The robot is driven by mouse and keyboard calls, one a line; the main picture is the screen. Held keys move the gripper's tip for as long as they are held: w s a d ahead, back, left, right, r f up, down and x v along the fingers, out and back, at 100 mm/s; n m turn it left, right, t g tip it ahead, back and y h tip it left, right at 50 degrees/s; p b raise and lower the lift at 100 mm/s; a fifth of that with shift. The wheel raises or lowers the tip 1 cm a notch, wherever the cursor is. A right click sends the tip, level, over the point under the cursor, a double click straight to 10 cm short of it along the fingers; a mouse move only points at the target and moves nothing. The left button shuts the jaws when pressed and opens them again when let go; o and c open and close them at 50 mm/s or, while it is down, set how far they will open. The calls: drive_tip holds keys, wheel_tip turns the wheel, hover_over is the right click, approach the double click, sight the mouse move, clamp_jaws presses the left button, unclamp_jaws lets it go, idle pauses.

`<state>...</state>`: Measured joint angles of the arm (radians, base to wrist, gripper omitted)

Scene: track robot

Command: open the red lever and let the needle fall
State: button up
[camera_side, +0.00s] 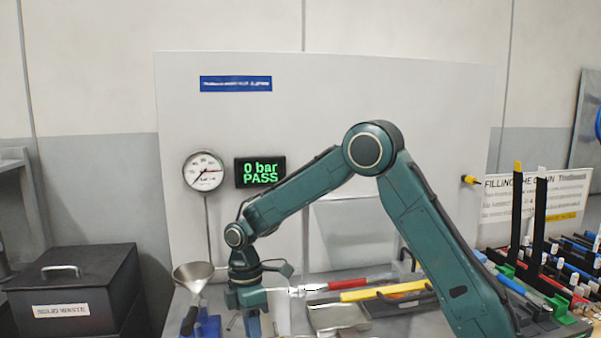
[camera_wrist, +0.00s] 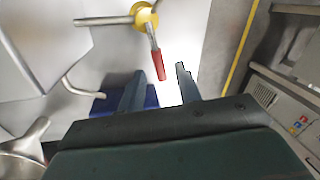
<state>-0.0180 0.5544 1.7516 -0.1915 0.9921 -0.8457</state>
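In the wrist view, the red lever (camera_wrist: 158,64) sticks out from a round yellow hub (camera_wrist: 145,17) on a metal pipe. My gripper (camera_wrist: 160,83) is open, with its two dark fingers apart. The lever's red end shows just beyond the gap between the fingertips; I see no contact and cannot tell the distance. In the side view, my gripper (camera_side: 255,318) hangs low over the bench, its fingertips not clear. I cannot identify the lever for sure in the side view.
A metal funnel (camera_side: 194,273) stands close left of my gripper. A red-handled tool (camera_side: 348,284) and a yellow bar (camera_side: 383,290) lie to its right. A black waste box (camera_side: 78,285) is far left.

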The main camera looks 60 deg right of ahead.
drive_tip(key=shift+s+f, duration=0.1)
drive_tip(key=shift+f, duration=0.4)
clamp_jaws()
drive_tip(key=shift+w+d+m, duration=0.25)
drive_tip(key=shift+w+m, duration=0.05)
drive_tip(key=shift+m, duration=0.4)
drive_tip(key=shift+w+d+m, duration=0.2)
drive_tip(key=shift+w+m, duration=0.05)
drive_tip(key=shift+m, duration=0.45)
unclamp_jaws()
